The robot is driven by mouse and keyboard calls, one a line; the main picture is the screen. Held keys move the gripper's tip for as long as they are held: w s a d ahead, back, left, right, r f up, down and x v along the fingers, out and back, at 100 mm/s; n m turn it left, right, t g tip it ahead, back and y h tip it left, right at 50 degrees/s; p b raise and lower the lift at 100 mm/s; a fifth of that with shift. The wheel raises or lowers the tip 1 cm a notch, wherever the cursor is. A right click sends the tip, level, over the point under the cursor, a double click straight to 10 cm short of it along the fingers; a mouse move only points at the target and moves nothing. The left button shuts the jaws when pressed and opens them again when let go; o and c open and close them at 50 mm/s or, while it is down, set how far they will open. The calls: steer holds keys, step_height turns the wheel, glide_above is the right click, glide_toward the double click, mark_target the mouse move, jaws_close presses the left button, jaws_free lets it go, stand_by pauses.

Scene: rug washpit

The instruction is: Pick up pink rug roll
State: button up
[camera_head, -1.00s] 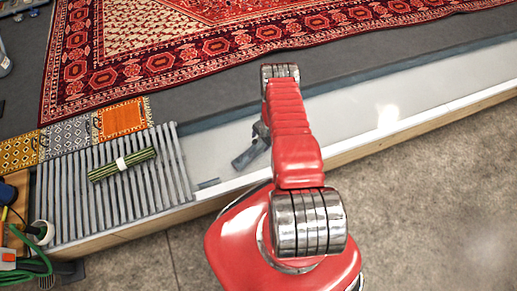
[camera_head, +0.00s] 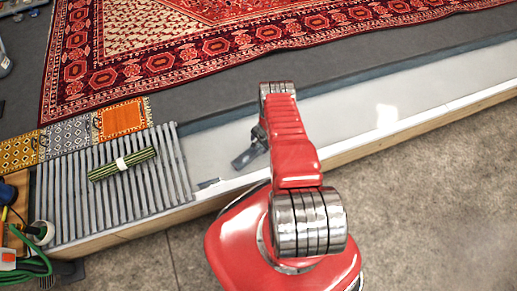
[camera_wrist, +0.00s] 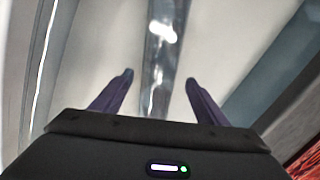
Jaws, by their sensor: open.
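I see no pink rug roll in either view. My gripper shows in the wrist view (camera_wrist: 159,80) as two dark purple fingers, apart, with nothing held between them. A shiny grey strip runs between and beyond the fingers. In the head view my gripper is small, dark and partly hidden by my red arm, above the pale trough (camera_head: 355,112). A green striped roll with a white band (camera_head: 122,164) lies on the grey slatted rack (camera_head: 75,215), left of my gripper.
A large red patterned rug (camera_head: 200,55) lies behind the trough. Small yellow, grey and orange mats (camera_head: 122,120) lie behind the rack. Green hose (camera_head: 32,265) and tools sit at lower left. The wooden edge (camera_head: 400,145) borders open concrete floor at right.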

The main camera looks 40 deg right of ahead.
mark_target(258, 147)
steer(key=shift+f, duration=0.15)
steer(key=shift+x, duration=2.5)
steer(key=shift+s, duration=0.1)
steer(key=shift+c, duration=0.6)
jaws_close()
steer(key=shift+v, duration=0.75)
steer(key=shift+w+r, duration=0.2)
steer(key=shift+r, duration=4.1)
